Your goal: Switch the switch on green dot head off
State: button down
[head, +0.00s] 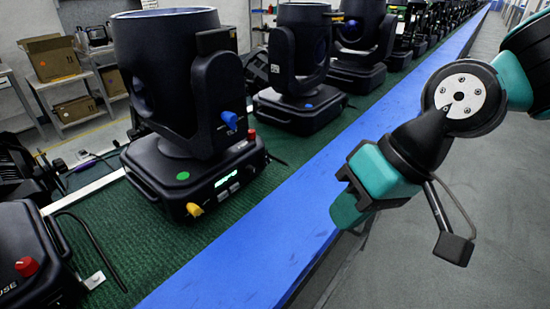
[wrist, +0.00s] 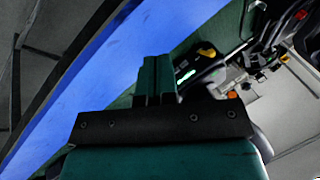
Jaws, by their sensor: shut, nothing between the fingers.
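The green dot head is a black moving-head lamp (head: 165,80) on a black base with a green dot (head: 183,176) on top. Its front panel has a lit green display (head: 223,179), a yellow knob (head: 194,209) at the left corner and a red knob (head: 251,135) at the right. A blue knob (head: 229,120) is on its yoke. I cannot tell which of these is the switch. My gripper (head: 345,212) is shut and empty, right of the lamp, over the blue edge strip. Its fingers (wrist: 156,75) are together in the wrist view, apart from the lamp.
A blue strip (head: 245,262) edges the green carpeted table. A blue-dot lamp (head: 300,108) and several others stand in a row behind. A black unit with a red knob (head: 27,266) is at front left. Grey floor (head: 455,200) is clear at the right.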

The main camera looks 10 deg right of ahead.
jog(key=w+d+f+m+t+y+p, duration=0.1)
jog(key=w+f+m+t+p, duration=0.2)
jog(key=w+m, duration=1)
jog(key=w+t+p, duration=0.2)
jog(key=t, duration=0.1)
jog(key=shift+d+f+t+y, duration=0.15)
jog(key=shift+d+t+y, duration=0.15)
jog(key=shift+y, duration=0.1)
jog(key=p, duration=0.3)
send_near(263, 167)
notch_tip(263, 167, down, 2)
jog(key=shift+f, duration=0.1)
jog(key=shift+w+a+f+p, duration=0.3)
jog(key=shift+w+a+p, duration=0.15)
jog(key=shift+w+a, duration=0.35)
jog(key=shift+w+a+f+p, duration=0.3)
jog(key=shift+w+a+p, duration=0.15)
jog(key=shift+w+a, duration=0.35)
